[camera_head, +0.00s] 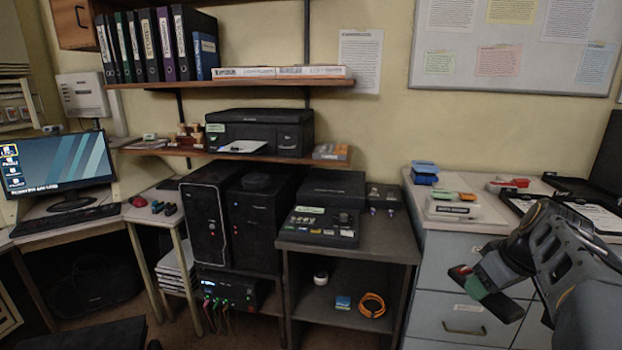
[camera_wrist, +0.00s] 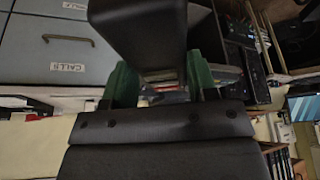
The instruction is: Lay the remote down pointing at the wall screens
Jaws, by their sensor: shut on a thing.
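My gripper (camera_head: 490,278) is at the right of the head view, in front of the grey drawer cabinet. It is shut on a dark, long object, which looks like the remote (camera_head: 506,309). The remote is held in the air, slanting from upper left to lower right, with a red spot near its left end. In the wrist view the remote (camera_wrist: 140,30) is a large black shape between the green fingers (camera_wrist: 160,85). I cannot tell which end is its front. No wall-mounted screen shows; a lit monitor (camera_head: 56,168) stands on the desk at far left.
Black computer towers (camera_head: 208,215) stand further left. A shelf (camera_head: 230,82) with binders hangs above.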

